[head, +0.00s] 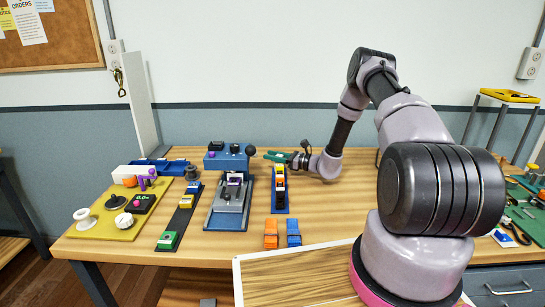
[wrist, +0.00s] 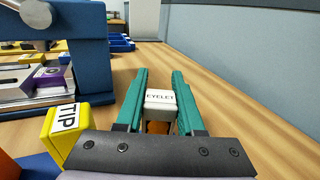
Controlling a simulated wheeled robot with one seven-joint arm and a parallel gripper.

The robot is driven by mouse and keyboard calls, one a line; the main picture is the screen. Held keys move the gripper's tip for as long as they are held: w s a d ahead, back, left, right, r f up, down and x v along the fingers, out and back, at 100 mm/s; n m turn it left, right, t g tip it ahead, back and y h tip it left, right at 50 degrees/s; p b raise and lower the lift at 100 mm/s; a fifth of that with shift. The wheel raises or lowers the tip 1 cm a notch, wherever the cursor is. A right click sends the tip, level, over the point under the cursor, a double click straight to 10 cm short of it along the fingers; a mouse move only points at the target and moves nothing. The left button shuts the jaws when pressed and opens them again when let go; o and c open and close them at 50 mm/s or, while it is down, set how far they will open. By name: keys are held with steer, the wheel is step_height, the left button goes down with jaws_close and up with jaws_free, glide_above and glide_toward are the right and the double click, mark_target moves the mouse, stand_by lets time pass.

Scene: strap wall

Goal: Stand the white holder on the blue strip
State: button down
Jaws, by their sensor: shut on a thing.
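The white holder (wrist: 160,101), marked EYELET, is between the two green fingers of my gripper (wrist: 160,92) in the wrist view, with a little orange showing under it. The gripper is shut on it. In the head view my gripper (head: 279,157) is over the far end of the blue strip (head: 280,208), right of the blue press. Yellow, dark and orange pieces sit along this strip. In the wrist view a yellow holder (wrist: 62,130) marked TIP stands left of my gripper, and the blue strip (wrist: 38,167) shows at the lower left. Whether the white holder touches anything below is hidden.
The blue press (head: 230,180) stands left of the strip. A dark strip (head: 172,224) with several coloured blocks and a yellow board (head: 98,226) lie further left. An orange piece (head: 270,234) and a blue piece (head: 293,233) are at the front. Table right of my gripper is clear.

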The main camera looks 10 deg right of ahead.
steer(key=c, duration=0.5)
jaws_free()
steer(key=shift+f, duration=0.15)
steer(key=v, duration=1.2)
steer(key=s+a+r+n+g+h, duration=0.1)
steer(key=s+a+r+n+g, duration=0.25)
steer(key=r, duration=0.45)
steer(key=s+a+r+n+g+h, duration=0.1)
steer(key=s+a+r+n+g, duration=0.2)
steer(key=r, duration=0.5)
steer(key=s+a+r+n+g+h, duration=0.1)
steer(key=s+r+n+g, duration=0.3)
steer(key=r, duration=0.3)
steer(key=s+d+r+n+t+h, duration=0.1)
steer(key=s+r+n+t+h, duration=0.1)
steer(key=s+r, duration=0.4)
steer(key=s+d+r+n+t+h, duration=0.2)
steer(key=s+r+n+t+h, duration=0.1)
steer(key=s, duration=0.6)
steer(key=s+d+r+n+t+h, duration=0.1)
steer(key=s+r+n+t+h, duration=0.1)
steer(key=s+r+n+h, duration=0.3)
steer(key=shift+s+d+r+t, duration=0.2)
steer(key=shift+s+r+t, duration=0.15)
steer(key=shift+s+r, duration=1.5)
